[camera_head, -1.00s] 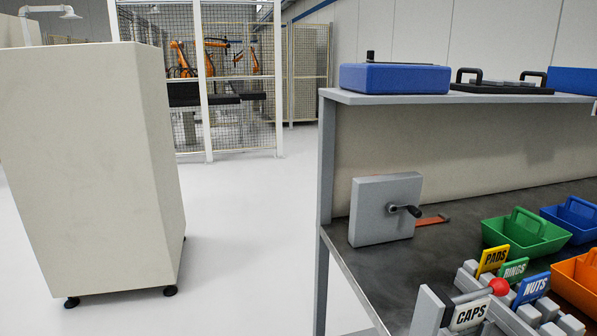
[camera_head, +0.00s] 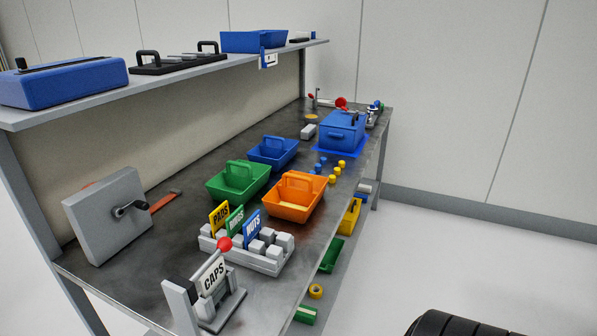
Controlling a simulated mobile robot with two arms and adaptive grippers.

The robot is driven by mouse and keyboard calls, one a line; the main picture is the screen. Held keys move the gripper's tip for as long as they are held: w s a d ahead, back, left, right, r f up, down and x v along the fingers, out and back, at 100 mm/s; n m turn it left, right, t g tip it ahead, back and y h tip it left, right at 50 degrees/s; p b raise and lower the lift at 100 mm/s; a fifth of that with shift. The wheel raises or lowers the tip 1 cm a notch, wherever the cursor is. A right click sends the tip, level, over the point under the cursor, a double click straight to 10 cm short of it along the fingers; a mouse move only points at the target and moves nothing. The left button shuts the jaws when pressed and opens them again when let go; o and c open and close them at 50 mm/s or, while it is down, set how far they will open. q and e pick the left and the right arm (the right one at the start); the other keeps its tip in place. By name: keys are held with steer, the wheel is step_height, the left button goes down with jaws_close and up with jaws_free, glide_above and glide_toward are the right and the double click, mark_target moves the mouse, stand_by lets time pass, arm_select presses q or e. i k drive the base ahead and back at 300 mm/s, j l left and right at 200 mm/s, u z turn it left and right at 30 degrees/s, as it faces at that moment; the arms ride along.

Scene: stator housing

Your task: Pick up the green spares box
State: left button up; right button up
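A green open box with a raised handle (camera_head: 238,184) stands on the dark workbench, left of an orange box of the same form (camera_head: 295,199) and in front of a blue one (camera_head: 272,152). I cannot read a label on it, so I cannot tell whether it is the spares box. Another green bin (camera_head: 331,256) shows partly below the bench top, with a small green piece (camera_head: 305,314) lower and nearer. Neither of my grippers is in view.
A rack with PADS, RINGS and NUTS signs (camera_head: 250,250) and a CAPS holder (camera_head: 207,297) stand at the near end. A grey plate with a crank (camera_head: 105,215) is at left. Open floor (camera_head: 450,260) lies right. A black ribbed shape enters at bottom right.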

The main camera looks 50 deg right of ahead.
mark_target(306, 315)
steer(key=z, duration=1.65)
steer(key=k+l, duration=0.3)
steer(key=k, duration=0.15)
